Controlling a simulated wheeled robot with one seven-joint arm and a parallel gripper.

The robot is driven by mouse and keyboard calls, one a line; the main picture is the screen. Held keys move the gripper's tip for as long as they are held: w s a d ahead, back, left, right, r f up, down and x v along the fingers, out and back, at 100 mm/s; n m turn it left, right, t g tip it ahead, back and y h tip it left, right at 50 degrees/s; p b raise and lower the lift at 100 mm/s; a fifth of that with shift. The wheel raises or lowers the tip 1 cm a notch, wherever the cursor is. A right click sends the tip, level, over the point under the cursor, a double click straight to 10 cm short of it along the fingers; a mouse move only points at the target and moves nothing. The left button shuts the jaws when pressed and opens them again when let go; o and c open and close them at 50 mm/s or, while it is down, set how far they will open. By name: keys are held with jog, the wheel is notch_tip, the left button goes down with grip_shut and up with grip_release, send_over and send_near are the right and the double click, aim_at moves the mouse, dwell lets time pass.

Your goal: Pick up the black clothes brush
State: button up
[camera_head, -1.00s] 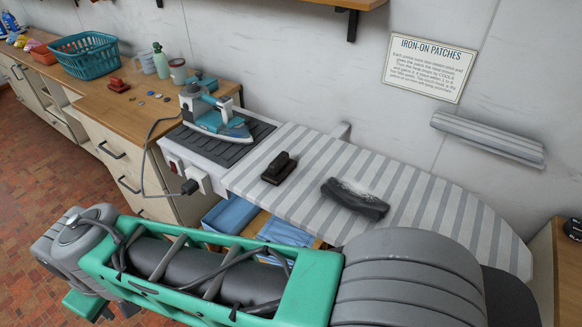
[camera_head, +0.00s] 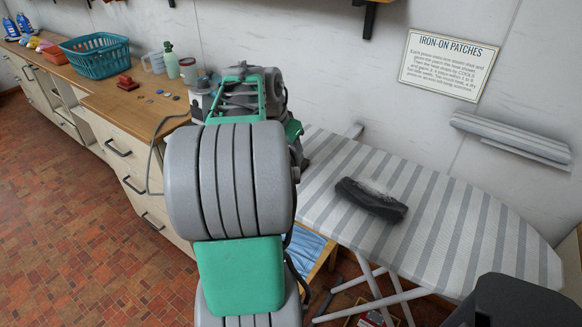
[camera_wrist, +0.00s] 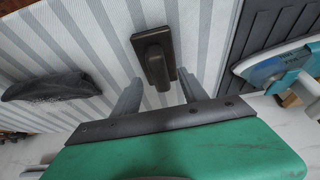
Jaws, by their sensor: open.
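The dark brown-black clothes brush (camera_wrist: 155,55) lies on the striped ironing board (camera_head: 440,225). In the wrist view it sits just beyond my gripper (camera_wrist: 160,92), roughly in line with the gap between the fingers. The fingers are apart and nothing is held. Part of the brush's near end reaches toward the gap; whether it is between the fingertips I cannot tell. In the head view my arm hides the brush and the gripper.
A dark grey cloth with pale lint (camera_head: 371,197) lies on the board, left of the brush in the wrist view (camera_wrist: 50,87). The blue iron (camera_wrist: 275,68) stands close on the right.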

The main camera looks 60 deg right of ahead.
aim_at(291, 156)
jog(key=x, duration=0.3)
jog(key=shift+d+f, duration=0.15)
jog(key=shift+f, duration=0.05)
grip_shut()
dwell(0.4)
